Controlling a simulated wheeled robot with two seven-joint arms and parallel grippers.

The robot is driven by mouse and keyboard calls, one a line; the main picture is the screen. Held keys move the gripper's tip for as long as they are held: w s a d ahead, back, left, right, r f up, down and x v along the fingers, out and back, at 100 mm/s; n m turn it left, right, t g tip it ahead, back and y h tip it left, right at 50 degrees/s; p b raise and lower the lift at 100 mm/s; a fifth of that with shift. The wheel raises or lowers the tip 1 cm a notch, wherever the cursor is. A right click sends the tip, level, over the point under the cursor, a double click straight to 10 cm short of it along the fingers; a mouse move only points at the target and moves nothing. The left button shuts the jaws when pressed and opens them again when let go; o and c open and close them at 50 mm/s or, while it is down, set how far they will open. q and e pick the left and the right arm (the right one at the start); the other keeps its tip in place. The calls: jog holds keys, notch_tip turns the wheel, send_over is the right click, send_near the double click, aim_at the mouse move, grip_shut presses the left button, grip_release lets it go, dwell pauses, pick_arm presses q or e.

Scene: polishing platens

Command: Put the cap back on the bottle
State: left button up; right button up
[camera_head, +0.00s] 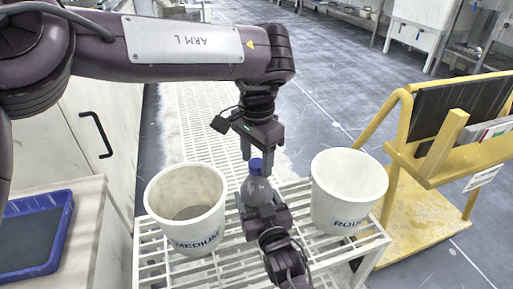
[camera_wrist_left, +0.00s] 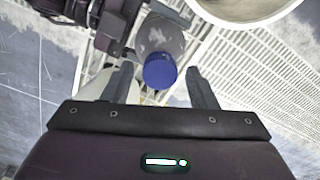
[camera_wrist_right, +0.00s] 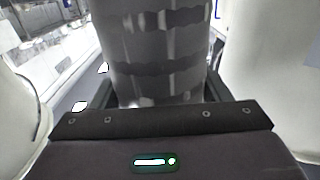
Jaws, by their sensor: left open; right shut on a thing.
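A grey translucent bottle (camera_head: 256,190) stands upright above the white slatted rack. A blue cap (camera_head: 255,165) sits on its top; I cannot tell whether it is fully seated. My left gripper (camera_head: 259,153) points down over the cap and is open. In the left wrist view the cap (camera_wrist_left: 160,71) lies between its two fingers, with a gap on each side. My right gripper (camera_head: 262,208) is shut on the bottle body from the near side. In the right wrist view the banded bottle (camera_wrist_right: 155,50) fills the space between the fingers, and its top is out of frame.
A white bucket marked MEDIUM (camera_head: 158,207) stands left of the bottle. Another white bucket (camera_head: 345,190) stands close on its right. Both are on the slatted rack (camera_head: 160,270). A yellow stand (camera_head: 420,235) is at right, and a blue tray (camera_head: 62,203) lies at far left.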

pick_arm(q)
jog(key=shift+c, duration=0.2)
jog(key=c, duration=1)
